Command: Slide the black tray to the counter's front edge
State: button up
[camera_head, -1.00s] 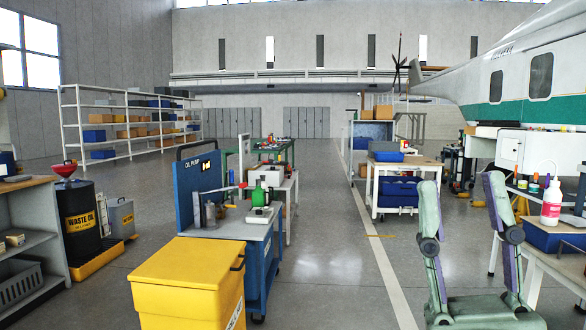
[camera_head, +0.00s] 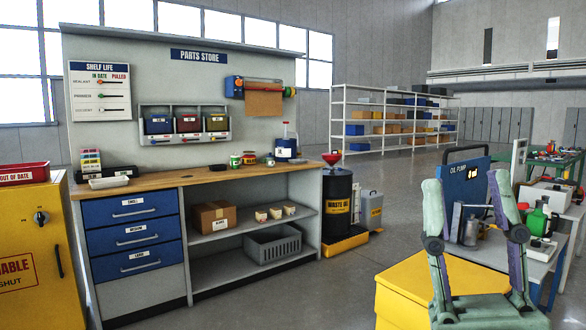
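A low black tray-like thing (camera_head: 122,171) lies on the wooden counter (camera_head: 225,172) near its left end, toward the back. A pale shallow tray (camera_head: 108,182) sits in front of it, nearer the counter's front edge, and partly hides it. My gripper (camera_head: 464,185) is at the lower right of the picture, well to the right of the counter. Its two green and purple fingers stand upright and wide apart, with nothing held between them.
Small jars (camera_head: 235,161) and a blue container (camera_head: 286,149) stand toward the counter's right end. A yellow cabinet (camera_head: 28,245) adjoins its left end. A waste oil drum (camera_head: 337,205) and a yellow box (camera_head: 405,285) stand to the right. Grey floor lies open before the counter.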

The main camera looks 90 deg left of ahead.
aim_at(222, 167)
jog(key=u, duration=3.2)
jog(key=i+j, duration=0.25)
jog(key=i, duration=0.25)
jog(key=i+j, duration=0.25)
jog(key=i, duration=0.2)
jog(key=i+j, duration=0.3)
jog(key=i, duration=0.2)
jog(key=i+j+u, duration=0.1)
jog(key=i+j, duration=0.15)
jog(key=i, duration=0.25)
jog(key=i+l, duration=0.1)
jog(key=i, duration=0.55)
jog(key=i+l+u, duration=0.1)
jog(key=i, duration=0.6)
jog(key=i+l, duration=0.2)
jog(key=l, duration=0.15)
jog(key=i+l, duration=0.2)
jog(key=l, duration=0.2)
jog(key=i+l+u, duration=0.1)
jog(key=l, duration=0.25)
jog(key=i+l, duration=0.1)
jog(key=l, duration=0.5)
jog(key=i+l, duration=0.1)
jog(key=l, duration=0.55)
